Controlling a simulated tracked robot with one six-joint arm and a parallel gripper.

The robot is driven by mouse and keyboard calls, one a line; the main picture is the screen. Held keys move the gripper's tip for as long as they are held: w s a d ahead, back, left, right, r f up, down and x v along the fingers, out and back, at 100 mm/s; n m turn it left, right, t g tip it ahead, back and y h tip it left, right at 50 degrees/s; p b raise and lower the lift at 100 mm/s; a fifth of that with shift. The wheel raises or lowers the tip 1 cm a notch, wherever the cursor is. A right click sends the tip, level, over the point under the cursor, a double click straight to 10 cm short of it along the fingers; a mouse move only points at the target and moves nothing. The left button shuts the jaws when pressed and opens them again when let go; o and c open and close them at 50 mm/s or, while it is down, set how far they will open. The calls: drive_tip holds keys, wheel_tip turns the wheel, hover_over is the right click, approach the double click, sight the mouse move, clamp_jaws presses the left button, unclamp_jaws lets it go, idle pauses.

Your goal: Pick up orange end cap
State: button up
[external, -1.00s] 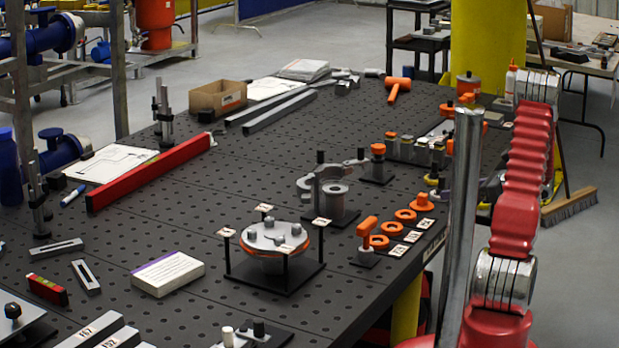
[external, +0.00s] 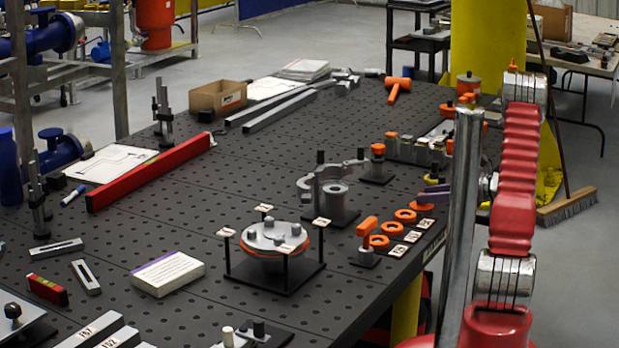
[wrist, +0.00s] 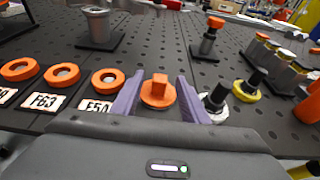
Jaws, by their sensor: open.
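The orange end cap (wrist: 158,93), a round disc with a raised square grip, sits on the dark perforated table (wrist: 150,52). In the wrist view it lies between the two purple fingers of my gripper (wrist: 160,80), which stand apart on either side of it. The fingers are open, and I cannot tell whether either touches the cap. In the external view a purple fingertip (external: 437,192) covers part of the cap (external: 424,207) near the table's right edge.
Several orange rings (wrist: 62,75) lie left of the cap, with label cards in front. A black-knobbed fitting (wrist: 216,98) stands close to the right finger, with a yellow-collared one (wrist: 250,88) beyond. Grey fittings (wrist: 97,28) stand farther back.

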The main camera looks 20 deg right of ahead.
drive_tip(key=shift+w+a+f, duration=0.1)
drive_tip(key=shift+w+a, duration=0.2)
drive_tip(key=shift+w, duration=0.05)
idle(0.3)
clamp_jaws()
idle(0.4)
